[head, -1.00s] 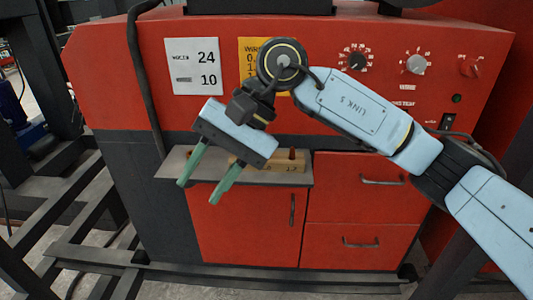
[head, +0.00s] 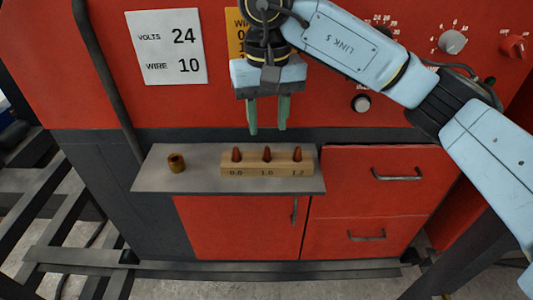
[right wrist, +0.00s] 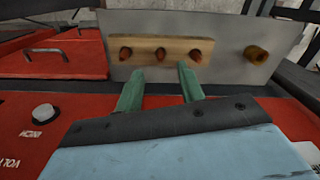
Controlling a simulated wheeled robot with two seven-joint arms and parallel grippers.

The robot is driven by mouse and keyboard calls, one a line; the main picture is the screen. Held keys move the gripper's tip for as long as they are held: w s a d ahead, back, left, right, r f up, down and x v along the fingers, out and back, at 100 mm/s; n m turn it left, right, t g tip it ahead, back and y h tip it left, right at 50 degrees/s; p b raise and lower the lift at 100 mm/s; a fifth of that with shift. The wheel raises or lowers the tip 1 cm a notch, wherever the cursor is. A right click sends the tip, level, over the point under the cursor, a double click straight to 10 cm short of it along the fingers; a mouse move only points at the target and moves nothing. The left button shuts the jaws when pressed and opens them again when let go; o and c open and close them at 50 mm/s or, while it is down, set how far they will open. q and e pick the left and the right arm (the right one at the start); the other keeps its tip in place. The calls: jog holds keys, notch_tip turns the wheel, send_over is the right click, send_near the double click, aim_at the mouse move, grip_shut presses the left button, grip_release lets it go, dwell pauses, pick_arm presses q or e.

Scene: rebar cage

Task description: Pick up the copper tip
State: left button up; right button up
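Several copper tips stand in a row in a wooden block: one at 0.8 (head: 236,155), one at 1.0 (head: 267,154) and one at 1.2 (head: 298,155). The wooden block (head: 268,171) sits on a grey shelf (head: 205,183). My right gripper (head: 267,129) points down just above and behind the block, with its green fingers apart and nothing between them. In the right wrist view the fingers (right wrist: 160,80) reach toward the block (right wrist: 174,43), with the middle tip (right wrist: 160,54) roughly between them. My left gripper is not in view.
A brass ring-like nozzle (head: 177,163) stands on the shelf, left of the block. The red machine (head: 210,110) rises behind the shelf, with knobs at upper right. Drawers (head: 372,185) lie below right. The shelf between nozzle and block is clear.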

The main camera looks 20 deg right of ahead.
aim_at(267, 147)
jog(key=shift+f, duration=1.5)
jog(key=f, duration=0.1)
jog(key=f+p, duration=0.1)
jog(key=f, duration=0.1)
jog(key=shift+w+f+p, duration=0.25)
jog(key=shift+w+p, duration=0.05)
jog(key=shift+p, duration=0.05)
jog(key=shift+f, duration=0.4)
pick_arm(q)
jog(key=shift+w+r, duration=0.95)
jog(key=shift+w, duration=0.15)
pick_arm(e)
grip_shut()
